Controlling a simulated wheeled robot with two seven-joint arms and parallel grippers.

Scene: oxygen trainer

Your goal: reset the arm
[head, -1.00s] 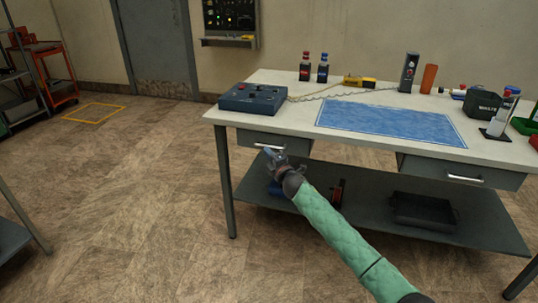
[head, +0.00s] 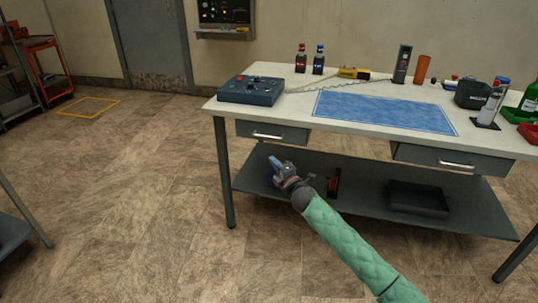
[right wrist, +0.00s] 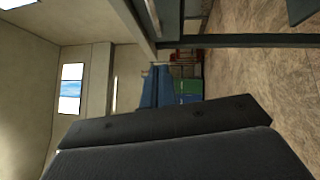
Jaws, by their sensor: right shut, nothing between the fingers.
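My right gripper (head: 277,165) shows in the head view at the end of the green-sleeved right arm. It is in front of the workbench (head: 222,108), below the left drawer (head: 272,133) and in front of the lower shelf. It is shut and empty. In the right wrist view the dark shut fingers (right wrist: 165,145) fill the lower part, with the room lying sideways behind them. My left gripper is not in view.
On the bench stand a control box (head: 251,90), two small bottles (head: 310,60), a blue mat (head: 385,112) and a waste bin (head: 474,94). A dark tray (head: 417,198) lies on the lower shelf (head: 360,206). Floor at the left is open.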

